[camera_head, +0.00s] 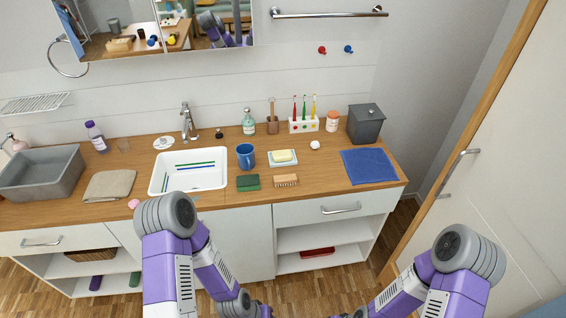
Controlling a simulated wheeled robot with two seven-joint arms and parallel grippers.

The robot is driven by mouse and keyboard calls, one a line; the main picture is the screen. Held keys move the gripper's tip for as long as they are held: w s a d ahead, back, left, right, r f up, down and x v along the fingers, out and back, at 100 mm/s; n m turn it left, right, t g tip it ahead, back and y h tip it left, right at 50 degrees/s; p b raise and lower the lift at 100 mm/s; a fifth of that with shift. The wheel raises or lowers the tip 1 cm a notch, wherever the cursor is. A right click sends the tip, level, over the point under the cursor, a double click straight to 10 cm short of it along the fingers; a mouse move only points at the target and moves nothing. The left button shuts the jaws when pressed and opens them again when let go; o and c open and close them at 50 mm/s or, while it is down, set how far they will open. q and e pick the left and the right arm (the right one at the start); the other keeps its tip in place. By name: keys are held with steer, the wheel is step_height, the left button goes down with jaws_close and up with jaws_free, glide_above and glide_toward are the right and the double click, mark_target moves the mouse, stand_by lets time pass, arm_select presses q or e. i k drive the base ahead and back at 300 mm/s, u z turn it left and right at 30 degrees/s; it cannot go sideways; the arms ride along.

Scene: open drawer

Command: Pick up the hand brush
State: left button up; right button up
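The hand brush (286,180) is a small brush with a light wooden back and pale bristles. It lies near the front edge of the wooden counter (330,180), to the right of a green folded cloth or sponge (248,183) and in front of a soap dish (283,158) with a yellow soap bar. Nothing covers it. My two arms hang low in front of the cabinet, well below and apart from the brush. Neither gripper shows; both arms run down toward the bottom edge of the picture.
A blue mug (246,156) stands behind the green item. A white sink (189,181) holding thin coloured sticks is to the left. A blue towel (368,166) lies to the right. The closed drawer (337,208) is below the counter. The counter right of the brush is clear.

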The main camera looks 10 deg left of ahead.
mark_target(284, 179)
steer(key=k, duration=0.4)
steer(key=z, duration=0.9)
steer(key=i, duration=1)
steer(key=u, duration=0.4)
